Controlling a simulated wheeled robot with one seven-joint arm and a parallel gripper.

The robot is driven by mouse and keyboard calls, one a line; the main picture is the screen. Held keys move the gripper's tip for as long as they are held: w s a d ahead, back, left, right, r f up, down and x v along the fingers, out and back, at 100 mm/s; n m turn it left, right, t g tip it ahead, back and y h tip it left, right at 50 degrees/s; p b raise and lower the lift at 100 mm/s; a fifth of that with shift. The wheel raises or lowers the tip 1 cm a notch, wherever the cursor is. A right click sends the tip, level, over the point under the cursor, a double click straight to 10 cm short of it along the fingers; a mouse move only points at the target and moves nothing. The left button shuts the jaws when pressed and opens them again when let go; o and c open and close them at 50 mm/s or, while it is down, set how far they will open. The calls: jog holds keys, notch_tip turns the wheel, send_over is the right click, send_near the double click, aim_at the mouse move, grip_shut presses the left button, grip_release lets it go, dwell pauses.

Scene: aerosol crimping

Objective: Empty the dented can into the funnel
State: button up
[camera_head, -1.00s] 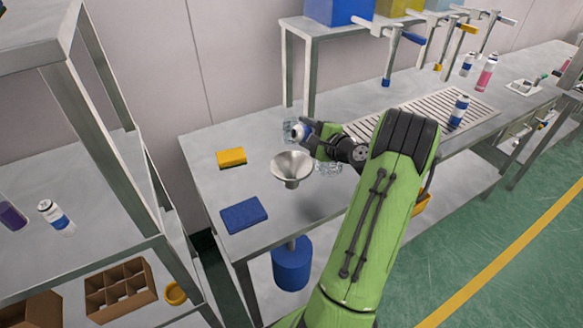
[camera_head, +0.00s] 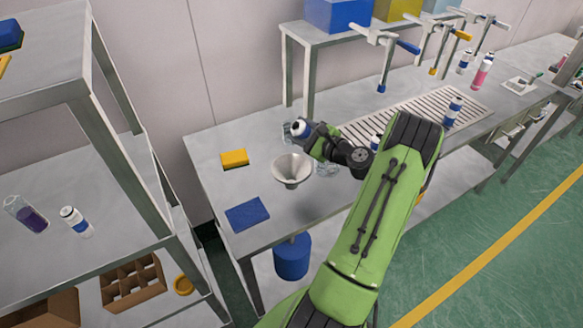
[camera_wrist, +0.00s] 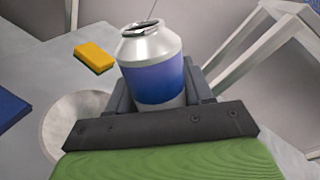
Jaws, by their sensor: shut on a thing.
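A white can with a blue band (camera_wrist: 152,75) is held in my gripper (camera_head: 309,138). In the wrist view its open silver top faces up and away, and the can leans slightly. I cannot make out a dent. The gripper is shut around the can's lower part. The pale metal funnel (camera_head: 291,168) is set in the bench, just below and left of the gripper in the head view. In the wrist view the funnel (camera_wrist: 75,120) shows at the lower left, partly hidden by the gripper. The can is beside and above the funnel, apart from it.
A yellow sponge (camera_head: 234,158) and a blue cloth (camera_head: 248,214) lie on the bench left of the funnel. A blue container (camera_head: 292,258) is under it. Clear glassware (camera_head: 326,168) stands close to my gripper. A slatted rack (camera_head: 400,118) lies to the right.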

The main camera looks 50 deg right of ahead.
jog(key=shift+a, duration=0.1)
jog(key=m+p, duration=0.1)
jog(key=a+r+m+p, duration=0.1)
jog(key=m+p, duration=0.1)
jog(key=shift+w+t+y, duration=0.15)
jog(key=shift+t+y, duration=0.15)
jog(key=shift+a+f, duration=0.15)
jog(key=shift+f, duration=0.05)
jog(key=shift+m, duration=0.3)
jog(key=m+p, duration=0.1)
jog(key=a+m+p, duration=0.1)
jog(key=m, duration=0.1)
jog(key=shift+w+a+t, duration=0.2)
jog(key=shift+a+t, duration=0.1)
jog(key=shift+t, duration=0.1)
